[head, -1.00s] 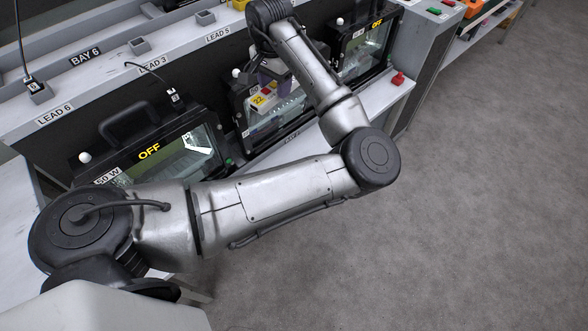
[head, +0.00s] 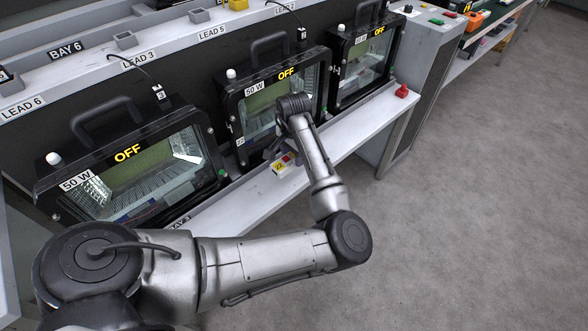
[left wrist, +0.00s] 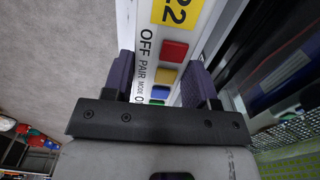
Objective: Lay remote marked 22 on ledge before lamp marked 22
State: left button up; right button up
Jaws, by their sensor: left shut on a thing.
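The remote (head: 284,163) is white with a yellow label reading 22 and red, yellow, blue and green buttons; it fills much of the left wrist view (left wrist: 148,62). My left gripper (left wrist: 160,85) is shut on it, with purple fingers on both sides. In the head view the remote is at the pale ledge (head: 350,128), in front of the middle lamp (head: 262,103). I cannot tell whether it touches the ledge. The middle lamp reads OFF and 50 W; its small corner tag is too small to read surely. My wrist partly hides its front. My right gripper is out of view.
Another lamp (head: 130,165) reading OFF stands at the left, and one (head: 362,60) at the right. A red knob (head: 402,90) sits at the ledge's right end. The ledge between it and the remote is clear. Open grey floor (head: 480,220) lies at the right.

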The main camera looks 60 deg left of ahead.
aim_at(294, 172)
pick_arm(q)
jog(key=shift+f+b, duration=1.35)
jog(key=shift+f, duration=1.05)
jog(key=shift+r, duration=0.1)
jog(key=shift+w+p, duration=0.1)
jog(key=shift+p, duration=0.35)
jog(key=o, duration=1)
jog(key=shift+f, duration=0.2)
jog(key=shift+c, duration=0.2)
